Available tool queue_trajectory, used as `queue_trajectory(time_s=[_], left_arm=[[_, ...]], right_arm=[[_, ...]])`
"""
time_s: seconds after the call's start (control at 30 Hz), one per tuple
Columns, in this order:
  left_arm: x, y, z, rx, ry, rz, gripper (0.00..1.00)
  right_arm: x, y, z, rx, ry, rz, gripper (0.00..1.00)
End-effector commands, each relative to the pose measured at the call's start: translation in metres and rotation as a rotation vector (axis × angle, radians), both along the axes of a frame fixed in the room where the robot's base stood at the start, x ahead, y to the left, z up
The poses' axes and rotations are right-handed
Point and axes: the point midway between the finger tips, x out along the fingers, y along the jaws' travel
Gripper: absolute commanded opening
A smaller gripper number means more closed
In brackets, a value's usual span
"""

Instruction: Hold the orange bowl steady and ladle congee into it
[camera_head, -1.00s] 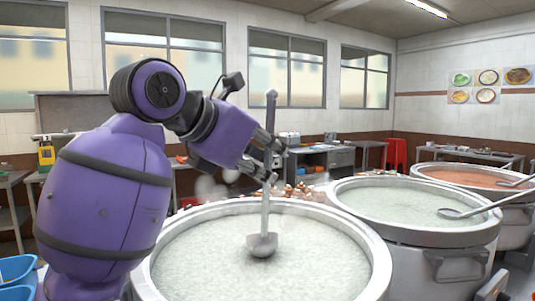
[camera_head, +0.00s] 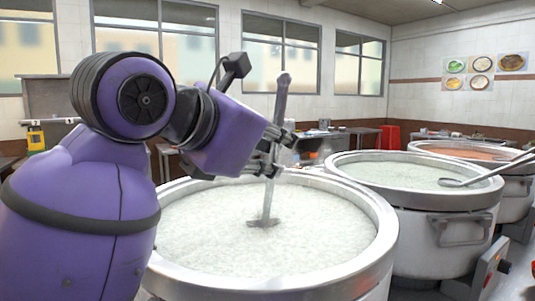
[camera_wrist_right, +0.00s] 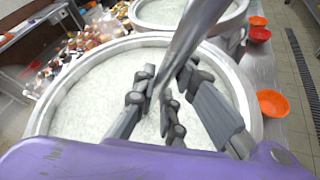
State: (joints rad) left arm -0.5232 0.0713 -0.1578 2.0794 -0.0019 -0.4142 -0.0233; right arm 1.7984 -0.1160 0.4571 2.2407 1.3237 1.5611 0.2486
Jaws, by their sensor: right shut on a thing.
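My right gripper (camera_head: 274,152) is shut on the long grey handle of a ladle (camera_head: 281,100), above the nearest stockpot (camera_head: 385,240). The ladle stands nearly upright, and its scoop is mostly sunk in the pale congee (camera_head: 220,235). In the right wrist view, the gripper's dark fingers (camera_wrist_right: 160,97) close around the ladle handle (camera_wrist_right: 198,28). An orange bowl (camera_wrist_right: 273,103) sits on the grey surface right of the pot, apart from the gripper. No gripper holds it in view. My left gripper is not in view.
A second congee pot (camera_head: 440,222) with its own ladle (camera_head: 465,182) stands to the right, and a pot of reddish food (camera_head: 465,152) stands behind it. A red bowl (camera_wrist_right: 258,35) and another orange bowl (camera_wrist_right: 257,21) lie farther along. Jars (camera_wrist_right: 75,45) crowd the left.

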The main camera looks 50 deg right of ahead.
Motion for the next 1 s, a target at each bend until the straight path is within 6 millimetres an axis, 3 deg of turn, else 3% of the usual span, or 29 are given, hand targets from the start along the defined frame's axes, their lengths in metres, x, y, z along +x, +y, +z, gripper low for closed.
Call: queue_trajectory(time_s=[0.2,0.5,1.0], left_arm=[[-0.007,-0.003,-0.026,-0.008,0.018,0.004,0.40],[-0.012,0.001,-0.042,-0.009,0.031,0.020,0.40],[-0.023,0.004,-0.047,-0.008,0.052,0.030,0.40]], right_arm=[[-0.018,0.015,-0.018,-0.064,-0.081,0.001,0.00],[-0.037,0.029,-0.027,-0.124,-0.159,0.001,0.00],[-0.042,0.032,-0.028,-0.139,-0.181,0.000,0.00]])
